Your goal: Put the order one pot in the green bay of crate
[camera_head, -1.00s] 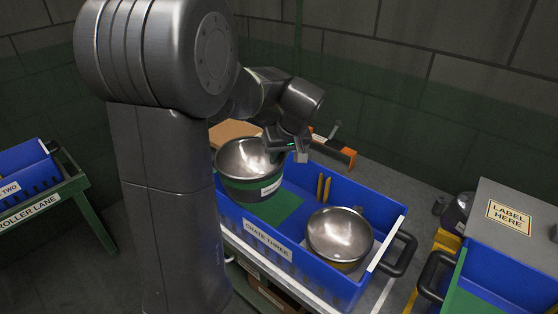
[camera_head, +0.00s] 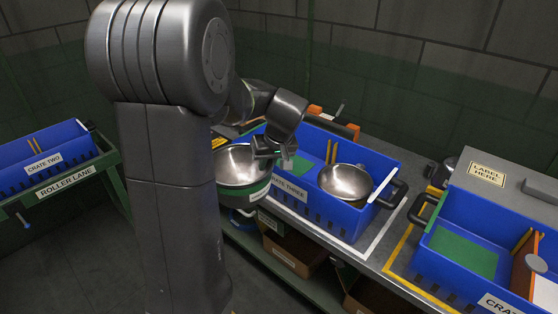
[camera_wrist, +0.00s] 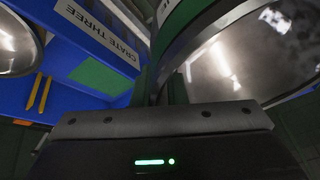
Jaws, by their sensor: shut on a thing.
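My gripper (camera_head: 266,158) is shut on the rim of a metal pot (camera_head: 238,166) with a green band and a white label too small to read. The pot hangs in front of and left of the blue crate three (camera_head: 345,222), outside its wall. In the wrist view the held pot (camera_wrist: 235,60) fills the right side. Crate three's green bay (camera_head: 301,166) shows bare, partly hidden by my gripper. Another metal pot (camera_head: 346,181) sits in crate three's right part. A further blue crate (camera_head: 440,270) at the right has an empty green bay (camera_head: 463,253).
Crate two (camera_head: 45,158) stands on the roller lane (camera_head: 75,183) at the left. A grey box marked "label here" (camera_head: 500,185) stands behind the right crate. Brown boxes (camera_head: 290,255) lie on a lower shelf.

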